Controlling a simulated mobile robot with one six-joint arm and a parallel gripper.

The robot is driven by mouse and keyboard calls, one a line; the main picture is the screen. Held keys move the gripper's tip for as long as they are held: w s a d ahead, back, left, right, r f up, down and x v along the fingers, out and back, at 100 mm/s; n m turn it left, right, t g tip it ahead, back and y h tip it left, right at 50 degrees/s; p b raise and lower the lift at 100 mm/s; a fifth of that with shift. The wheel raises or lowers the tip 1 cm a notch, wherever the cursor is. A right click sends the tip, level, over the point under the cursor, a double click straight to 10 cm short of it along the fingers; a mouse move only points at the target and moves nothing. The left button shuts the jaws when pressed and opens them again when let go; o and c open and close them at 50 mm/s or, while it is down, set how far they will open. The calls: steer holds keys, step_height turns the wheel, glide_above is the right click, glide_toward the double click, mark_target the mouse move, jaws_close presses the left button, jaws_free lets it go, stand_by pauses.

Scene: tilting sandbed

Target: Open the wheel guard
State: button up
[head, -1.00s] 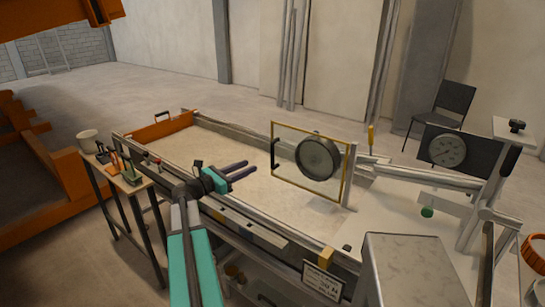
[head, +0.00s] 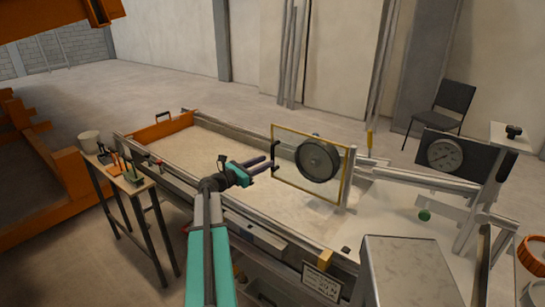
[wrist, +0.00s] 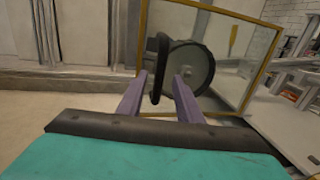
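The wheel guard (head: 334,190) is a clear upright panel with a yellow frame, standing over the sandbed. It looks shut in front of a dark grey wheel (head: 317,160). Its black handle (head: 276,152) is on the left edge. My gripper (head: 271,162) is at the handle, with its purple fingers apart. In the wrist view, the guard's yellow frame (wrist: 225,10) and the wheel (wrist: 192,66) show beyond my gripper (wrist: 159,80). The black handle (wrist: 158,62) appears between the open fingers, and I see no finger pressing on it.
The long sandbed (head: 222,150) lies under the arm, with an orange end wall (head: 160,131) at far left. A small tool table (head: 128,177) stands at left. A dial gauge (head: 446,153) and a grey box (head: 405,262) are at right. Open floor lies behind.

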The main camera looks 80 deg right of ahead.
mark_target(273, 167)
steer(key=shift+p+x, duration=0.65)
steer(key=shift+x, duration=1.85)
jaws_close()
steer(key=shift+d, duration=0.15)
steer(key=shift+w+a, duration=0.1)
steer(key=shift+a, duration=0.2)
